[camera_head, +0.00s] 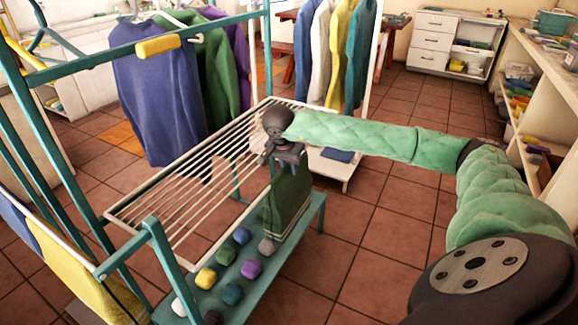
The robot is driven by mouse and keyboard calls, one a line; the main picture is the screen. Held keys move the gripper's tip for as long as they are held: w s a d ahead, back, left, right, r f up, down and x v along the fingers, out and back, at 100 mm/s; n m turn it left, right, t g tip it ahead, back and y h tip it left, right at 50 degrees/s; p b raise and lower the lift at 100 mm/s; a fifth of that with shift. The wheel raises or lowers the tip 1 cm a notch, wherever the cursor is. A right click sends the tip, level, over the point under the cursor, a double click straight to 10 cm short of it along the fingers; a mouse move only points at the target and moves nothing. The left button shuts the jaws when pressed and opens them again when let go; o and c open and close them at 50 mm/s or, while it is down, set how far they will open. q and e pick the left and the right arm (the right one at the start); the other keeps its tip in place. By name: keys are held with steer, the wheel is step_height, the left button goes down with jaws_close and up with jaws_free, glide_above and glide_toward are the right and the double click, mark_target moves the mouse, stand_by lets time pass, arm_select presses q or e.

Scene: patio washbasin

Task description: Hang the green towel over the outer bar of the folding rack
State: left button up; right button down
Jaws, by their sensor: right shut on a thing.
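The folding rack (152,199) has several white bars. It spans the middle of the head camera view beside a teal frame. My right gripper (279,162) is at the right side of the rack, close to its outer edge. It is shut on the green towel (288,205), which hangs down below the fingers above the low teal bench. The gripper hides the towel's top edge and part of the rack's outer bar. I cannot tell whether the towel touches that bar. My left gripper is not in view.
Several coloured round things lie on the low teal bench (257,278). Garments, one of them a blue one (155,95), hang behind the rack. A yellow cloth (80,275) hangs at lower left. Shelves (545,65) line the right side. Tiled floor (385,235) is clear at centre right.

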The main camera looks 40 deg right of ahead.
steer(key=c, duration=1.2)
jaws_free()
steer(key=shift+r, duration=0.1)
steer(key=shift+r+p, duration=2.05)
steer(key=shift+r, duration=2.35)
